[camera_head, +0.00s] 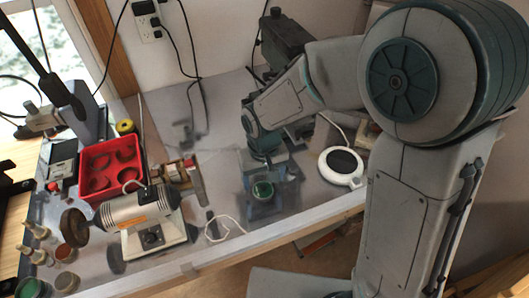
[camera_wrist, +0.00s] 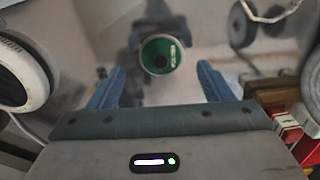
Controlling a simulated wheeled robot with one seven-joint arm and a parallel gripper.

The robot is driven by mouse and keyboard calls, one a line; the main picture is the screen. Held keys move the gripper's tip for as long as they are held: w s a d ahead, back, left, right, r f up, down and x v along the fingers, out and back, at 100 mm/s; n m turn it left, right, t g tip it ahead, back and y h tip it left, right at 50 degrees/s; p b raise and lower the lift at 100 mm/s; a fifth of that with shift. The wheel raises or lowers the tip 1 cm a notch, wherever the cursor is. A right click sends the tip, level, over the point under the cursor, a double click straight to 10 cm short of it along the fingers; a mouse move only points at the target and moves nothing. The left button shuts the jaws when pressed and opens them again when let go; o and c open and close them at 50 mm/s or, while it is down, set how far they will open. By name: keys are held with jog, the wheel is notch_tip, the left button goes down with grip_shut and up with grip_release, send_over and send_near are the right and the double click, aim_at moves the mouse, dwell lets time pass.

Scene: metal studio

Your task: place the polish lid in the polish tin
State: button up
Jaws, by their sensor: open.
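A small round metal tin shape with a green face (camera_head: 262,190) stands on the bench below my gripper (camera_head: 264,168) in the head view. In the wrist view the green round thing (camera_wrist: 161,56) has a pale metal rim, a dark spot in its middle and small pale marks. I cannot tell whether it is the polish lid, the polish tin, or one in the other. My gripper also shows in the wrist view (camera_wrist: 160,82), with its two blue fingers wide apart and empty. The green thing lies just beyond the fingertips, between their lines, apart from both.
A white round device (camera_head: 342,167) stands right of my gripper. Left are a bench grinder (camera_head: 145,222), a red tray (camera_head: 112,168) and several small pots, one green inside (camera_head: 30,288). A white cord (camera_head: 226,228) lies near the front edge. Bench near the green thing is mostly clear.

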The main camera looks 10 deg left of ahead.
notch_tip(320, 180, up, 10)
jog(key=shift+d+r, duration=0.15)
jog(key=s+d+r+m+t, duration=0.1)
jog(key=d+r+m, duration=0.1)
jog(key=d, duration=0.9)
jog(key=shift+s+d+r+m+t, duration=0.2)
jog(key=shift+d+r+m+t, duration=0.15)
jog(key=shift+r, duration=0.25)
jog(key=shift+o, duration=0.4)
jog(key=s+d+m+t, duration=0.1)
jog(key=s+d+m, duration=0.1)
jog(key=s+d, duration=0.4)
jog(key=d, duration=0.4)
jog(key=shift+s+r+m+t, duration=0.2)
jog(key=shift+m+t, duration=0.15)
jog(key=shift+o, duration=0.2)
jog(key=shift+s+d, duration=0.2)
jog(key=shift+d, duration=0.1)
jog(key=n+g+b, duration=0.3)
jog(key=n+b, duration=0.2)
jog(key=n, duration=0.4)
send_near(262, 185)
notch_tip(262, 185, down, 9)
jog(key=shift+w+f, duration=0.1)
jog(key=shift+f, duration=0.1)
